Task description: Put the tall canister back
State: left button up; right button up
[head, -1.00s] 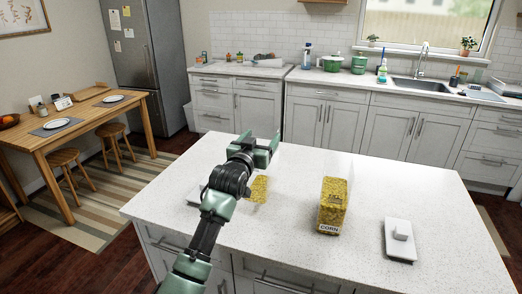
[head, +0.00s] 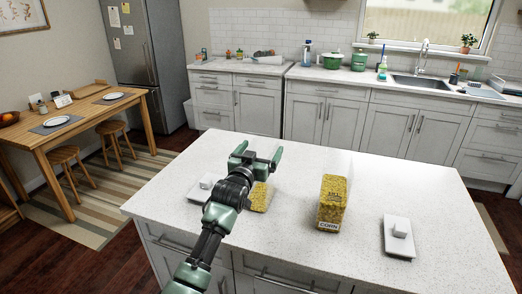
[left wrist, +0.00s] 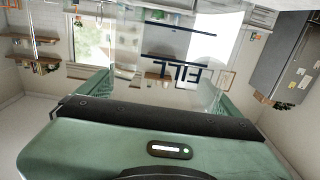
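A clear canister with yellow corn (head: 260,198) low inside it is at my left gripper (head: 258,158) in the head view. The gripper's fingers are on either side of its clear upper walls and appear to grip it. In the left wrist view the clear canister (left wrist: 180,68) with a dark FILL mark fills the space between the fingers. I cannot tell whether its base touches the island. A second clear canister (head: 332,203), labelled CORN and fuller, stands upright to the right. I cannot tell which is taller. My right gripper is not in view.
A white square lid (head: 398,238) with a knob lies right of the CORN canister on the island (head: 300,160). Another white lid (head: 205,183) lies left, partly behind my arm. The island's far side is clear. The back counter holds green pots (head: 333,61).

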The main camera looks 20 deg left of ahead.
pick_arm(q)
jog(key=shift+r, duration=0.1)
jog(key=s+b, duration=0.1)
jog(key=s, duration=1.1)
jog(key=shift+a+b, duration=0.25)
jog(key=shift+b, duration=0.05)
